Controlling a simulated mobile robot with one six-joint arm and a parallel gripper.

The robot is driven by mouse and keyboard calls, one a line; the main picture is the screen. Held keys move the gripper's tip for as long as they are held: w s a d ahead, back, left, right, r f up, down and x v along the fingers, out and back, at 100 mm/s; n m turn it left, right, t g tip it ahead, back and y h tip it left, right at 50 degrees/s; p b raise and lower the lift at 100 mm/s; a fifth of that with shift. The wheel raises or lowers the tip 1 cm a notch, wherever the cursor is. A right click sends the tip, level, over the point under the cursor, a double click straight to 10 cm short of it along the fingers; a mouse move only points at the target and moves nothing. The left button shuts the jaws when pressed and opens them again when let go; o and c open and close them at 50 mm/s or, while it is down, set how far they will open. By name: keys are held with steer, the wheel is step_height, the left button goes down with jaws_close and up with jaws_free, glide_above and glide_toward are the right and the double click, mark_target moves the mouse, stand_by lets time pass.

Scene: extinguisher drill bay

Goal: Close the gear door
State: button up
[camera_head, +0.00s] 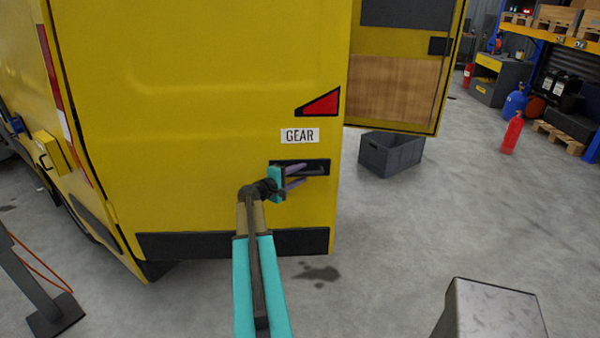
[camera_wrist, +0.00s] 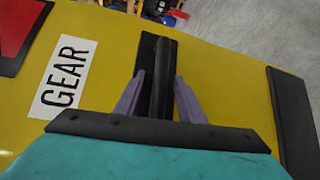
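The gear door (camera_head: 200,90) is a large yellow van door, marked by a white GEAR label (camera_head: 300,136). In the wrist view the label (camera_wrist: 62,77) is at the left. Its black bar handle (camera_wrist: 165,75) sits in a dark recess (camera_head: 316,167). My gripper (camera_head: 308,176) is at the handle, its two purple fingers spread apart. In the wrist view my gripper (camera_wrist: 160,76) has one finger on each side of the bar. A gap shows on the left; the right finger looks very close to the bar, and contact is unclear.
Another yellow door (camera_head: 395,75) with a wooden panel stands open behind. A dark grey crate (camera_head: 391,153) is on the floor beyond the gear door's edge. A red extinguisher (camera_head: 512,133) stands farther right. A grey box (camera_head: 490,312) is at the front right. The floor between is clear.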

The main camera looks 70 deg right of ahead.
steer(key=shift+d, duration=0.2)
jaws_close()
